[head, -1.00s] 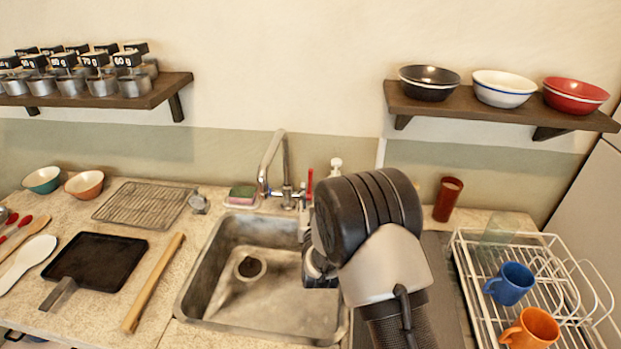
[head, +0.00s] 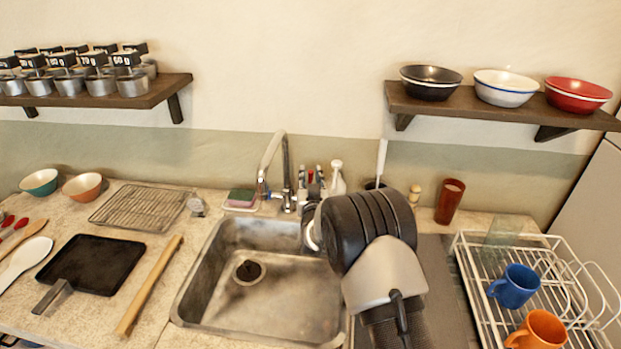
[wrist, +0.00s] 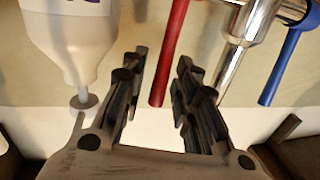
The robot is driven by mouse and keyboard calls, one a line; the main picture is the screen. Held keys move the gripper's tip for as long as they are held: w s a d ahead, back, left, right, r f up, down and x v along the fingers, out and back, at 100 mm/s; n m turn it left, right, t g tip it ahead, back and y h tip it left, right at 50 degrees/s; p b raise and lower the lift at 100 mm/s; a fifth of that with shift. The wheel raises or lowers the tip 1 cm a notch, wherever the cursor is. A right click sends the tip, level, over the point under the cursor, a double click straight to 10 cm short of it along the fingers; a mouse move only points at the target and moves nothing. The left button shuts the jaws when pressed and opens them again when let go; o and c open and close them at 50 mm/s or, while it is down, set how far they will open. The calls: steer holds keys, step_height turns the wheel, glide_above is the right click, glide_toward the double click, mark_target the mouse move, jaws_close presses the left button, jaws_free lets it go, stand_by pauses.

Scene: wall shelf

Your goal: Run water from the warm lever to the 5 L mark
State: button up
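The chrome faucet (head: 285,175) stands behind the sink (head: 200,275). Its red lever (head: 311,178) is on the right and its blue lever (head: 275,196) on the left in the head view. My gripper (head: 313,186) is open at the red lever. In the wrist view, which looks inverted, my gripper's fingers (wrist: 158,85) are spread, and the red lever (wrist: 174,45) shows in the gap between them. I cannot tell whether they touch it. The blue lever (wrist: 284,58) and chrome body (wrist: 243,50) are to the right. The visible sink floor shows no standing water. I see no 5 L mark.
A white pump bottle (head: 337,180) stands close beside my gripper. A sponge (head: 242,197) lies left of the faucet. A dish rack (head: 463,262) with mugs is at right, and a red tumbler (head: 449,200) stands behind it. Bowls sit on the right shelf (head: 455,112).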

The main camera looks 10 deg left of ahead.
jaws_close()
